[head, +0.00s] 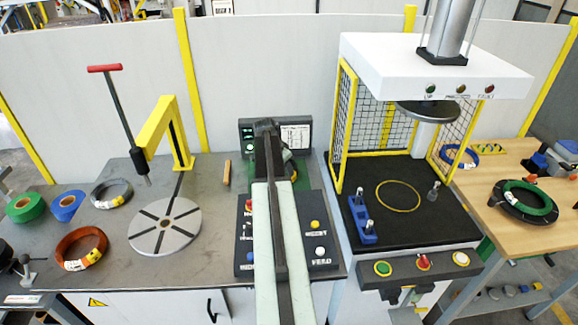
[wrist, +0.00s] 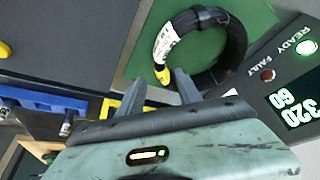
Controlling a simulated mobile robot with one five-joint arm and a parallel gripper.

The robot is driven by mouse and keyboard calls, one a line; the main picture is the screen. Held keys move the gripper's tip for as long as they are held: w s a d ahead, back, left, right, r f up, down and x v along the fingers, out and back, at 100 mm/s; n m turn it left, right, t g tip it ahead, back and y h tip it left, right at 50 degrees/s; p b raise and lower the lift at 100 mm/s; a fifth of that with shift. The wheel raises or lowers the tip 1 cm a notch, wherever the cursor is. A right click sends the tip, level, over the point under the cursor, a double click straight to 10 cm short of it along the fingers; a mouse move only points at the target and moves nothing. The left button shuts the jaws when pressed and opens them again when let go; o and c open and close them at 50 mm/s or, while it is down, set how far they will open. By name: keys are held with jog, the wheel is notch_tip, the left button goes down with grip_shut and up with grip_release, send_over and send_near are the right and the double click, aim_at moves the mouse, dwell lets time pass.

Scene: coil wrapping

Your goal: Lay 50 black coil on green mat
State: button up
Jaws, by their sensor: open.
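In the wrist view a black coil (wrist: 236,50) with a white and yellow label lies on the green mat (wrist: 145,45). Its label print is too small to read surely. My gripper (wrist: 161,88) is open, its two fingers apart and empty, beside the coil's near left edge. No finger is seen around the coil. In the head view my gripper (head: 266,128) is at the back of the bench, and my arm hides most of the mat and coil there. Another dark coil (head: 112,194) with a label lies at the left of the bench.
A lit display panel (wrist: 292,100) stands beside the mat. A grey turntable (head: 165,226), a copper coil (head: 81,249) and a yellow post (head: 165,130) are on the left. A caged press (head: 400,195) stands on the right. A green-wrapped coil (head: 526,199) lies on the wooden table.

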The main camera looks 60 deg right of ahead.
jog(key=p+v, duration=0.3)
jog(key=v, duration=0.2)
jog(key=w+a+f+n+t+y, duration=0.1)
jog(key=w+a+n, duration=0.35)
jog(key=a, duration=0.65)
jog(key=w+a+n, duration=0.3)
jog(key=w+a, duration=0.2)
jog(key=a, duration=0.7)
jog(key=w+a+f+n+t+y, duration=0.1)
jog(key=w+a+n, duration=0.3)
jog(key=a, duration=0.7)
jog(key=s+a+n+g+y, duration=0.1)
jog(key=a+n, duration=0.8)
jog(key=a, duration=1.9)
jog(key=shift+s+a+y, duration=0.25)
jog(key=shift+s+y, duration=0.2)
jog(key=shift+y, duration=0.25)
